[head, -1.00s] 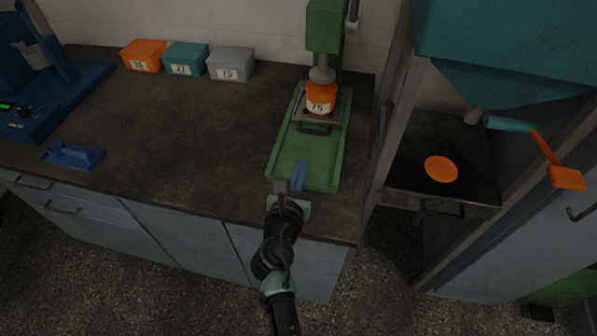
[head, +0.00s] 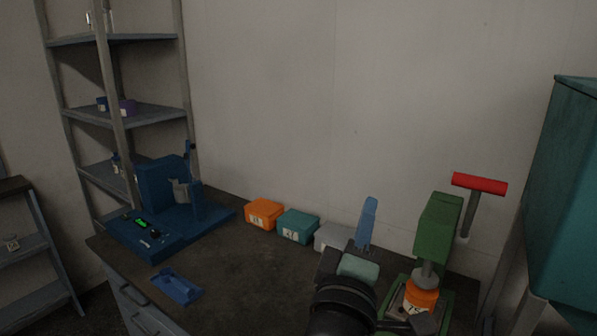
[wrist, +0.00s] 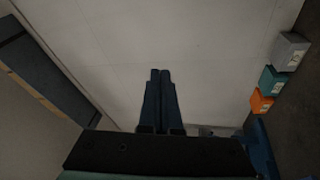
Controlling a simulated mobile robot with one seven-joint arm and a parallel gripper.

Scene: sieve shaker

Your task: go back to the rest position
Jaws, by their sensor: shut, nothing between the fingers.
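My gripper (head: 367,222) is raised above the counter in the head view, its blue fingers pointing up in front of the wall. In the wrist view its two fingers (wrist: 159,100) lie side by side, shut, with nothing held. It is apart from everything on the counter. To its right stands the green press (head: 437,227) with a red handle (head: 480,184). An orange jar (head: 421,294) with a numbered label sits under the press. My arm hides part of the press's base and part of the grey box.
Orange (head: 264,213), teal (head: 298,226) and grey (head: 332,238) boxes stand in a row along the wall. A blue machine (head: 165,205) and a small blue holder (head: 177,287) are at the left. A shelf rack (head: 122,118) stands behind. A teal hopper (head: 570,200) is at the right.

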